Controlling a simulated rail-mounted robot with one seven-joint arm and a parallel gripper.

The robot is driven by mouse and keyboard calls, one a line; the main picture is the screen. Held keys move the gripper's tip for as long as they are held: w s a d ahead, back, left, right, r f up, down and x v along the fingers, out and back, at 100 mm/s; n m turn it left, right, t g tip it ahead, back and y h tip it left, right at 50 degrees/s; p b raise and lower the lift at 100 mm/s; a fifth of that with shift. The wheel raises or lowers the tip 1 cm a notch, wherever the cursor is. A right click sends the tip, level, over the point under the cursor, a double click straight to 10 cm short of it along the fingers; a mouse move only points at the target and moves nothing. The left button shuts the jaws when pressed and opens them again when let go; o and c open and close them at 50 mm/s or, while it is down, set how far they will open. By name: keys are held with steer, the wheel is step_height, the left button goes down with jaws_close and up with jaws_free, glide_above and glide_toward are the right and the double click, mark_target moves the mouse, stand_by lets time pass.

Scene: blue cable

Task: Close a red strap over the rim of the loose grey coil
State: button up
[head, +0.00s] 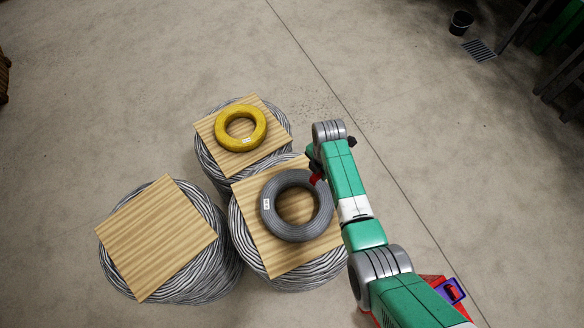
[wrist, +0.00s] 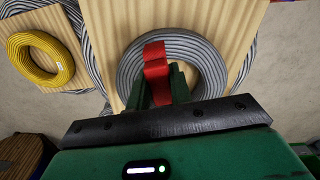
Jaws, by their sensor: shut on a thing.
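The grey coil (head: 284,229) lies flat on a wooden board, with a white label on its left side; it also shows in the wrist view (wrist: 207,52). My gripper (head: 314,171) is at the coil's upper right rim. Its green fingers (wrist: 161,84) are shut on a red strap (wrist: 155,60). In the wrist view the strap reaches across the near part of the coil's ring, its end bent over. The strap shows as a small red patch in the head view (head: 316,178). Whether it touches the coil or is closed I cannot tell.
The board (head: 288,268) under the grey coil rests on a large bundle of grey cable. A yellow coil (head: 221,130) lies on another board behind it. A bare board (head: 157,240) tops the left bundle. Open floor surrounds the bundles.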

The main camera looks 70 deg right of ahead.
mark_target(320, 183)
steer(key=shift+s+d+f, duration=0.1)
steer(key=shift+s+d, duration=0.05)
steer(key=shift+s, duration=0.05)
step_height(320, 183, down, 4)
steer(key=b, duration=0.3)
steer(key=shift+b, duration=0.35)
steer(key=shift+f, duration=0.2)
stand_by(0.4)
steer(key=shift+f+b, duration=0.7)
steer(key=shift+f, duration=0.05)
steer(key=shift+f, duration=0.25)
steer(key=shift+r, duration=0.15)
steer(key=shift+r+p, duration=0.5)
steer(key=shift+r, duration=0.1)
stand_by(0.3)
